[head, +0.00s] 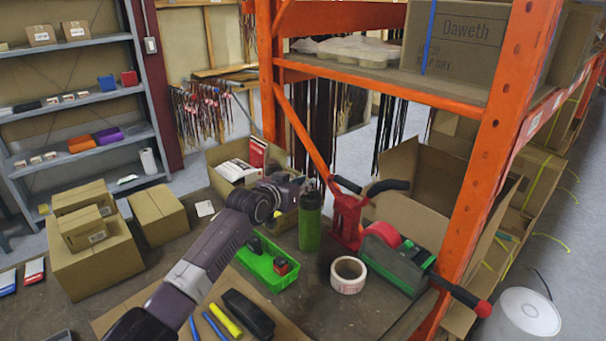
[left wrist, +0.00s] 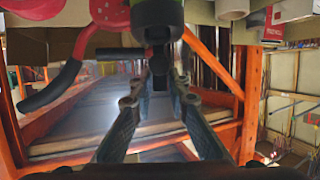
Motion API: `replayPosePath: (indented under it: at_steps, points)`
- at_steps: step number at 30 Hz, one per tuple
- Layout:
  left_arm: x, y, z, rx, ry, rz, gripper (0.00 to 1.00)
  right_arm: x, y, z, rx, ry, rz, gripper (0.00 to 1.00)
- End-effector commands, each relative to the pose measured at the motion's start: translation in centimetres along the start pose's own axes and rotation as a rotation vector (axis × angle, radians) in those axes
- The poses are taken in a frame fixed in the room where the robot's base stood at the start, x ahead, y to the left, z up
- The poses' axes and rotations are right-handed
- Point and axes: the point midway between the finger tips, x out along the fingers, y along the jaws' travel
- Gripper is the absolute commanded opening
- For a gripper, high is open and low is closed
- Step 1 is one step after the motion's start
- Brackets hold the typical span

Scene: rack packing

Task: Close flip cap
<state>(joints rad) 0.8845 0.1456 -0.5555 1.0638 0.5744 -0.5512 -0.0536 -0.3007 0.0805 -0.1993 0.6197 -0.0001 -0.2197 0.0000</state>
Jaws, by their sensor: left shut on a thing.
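A green bottle (head: 310,228) with a dark cap stands upright on the table in the middle of the head view. My left gripper (head: 303,184) comes in from the left and is at the top of the bottle. In the left wrist view the bottle appears upside down at the top edge. Its dark flip cap (left wrist: 158,64) lies between the fingertips of my left gripper (left wrist: 160,78), which is shut on it. The fingers hide part of the cap, so its exact angle is hard to tell. My right gripper is not in view.
A red stand tool (head: 347,218) and a tape dispenser (head: 390,258) stand close right of the bottle. A green tray (head: 262,268) and a tape roll (head: 348,275) lie in front. Orange rack posts (head: 490,150) rise at right. An open carton (head: 425,190) is behind.

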Motion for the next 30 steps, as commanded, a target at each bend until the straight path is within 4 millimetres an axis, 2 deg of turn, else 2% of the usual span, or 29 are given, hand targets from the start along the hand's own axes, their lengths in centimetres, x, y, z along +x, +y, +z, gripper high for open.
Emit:
replayPosePath:
  at_steps: [1,6,17,30]
  points:
    - [0.0,0.1,-0.9,0.000,-0.034,0.000,0.00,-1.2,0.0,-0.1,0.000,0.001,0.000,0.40]
    - [0.6,0.1,-0.9,0.000,-0.143,0.001,0.00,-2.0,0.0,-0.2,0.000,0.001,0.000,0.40]
    - [1.4,0.1,-0.8,-0.001,-0.276,0.002,0.00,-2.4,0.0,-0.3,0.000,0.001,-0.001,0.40]
    - [1.5,0.1,-0.8,-0.001,-0.300,0.001,0.00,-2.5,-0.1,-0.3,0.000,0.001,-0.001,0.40]
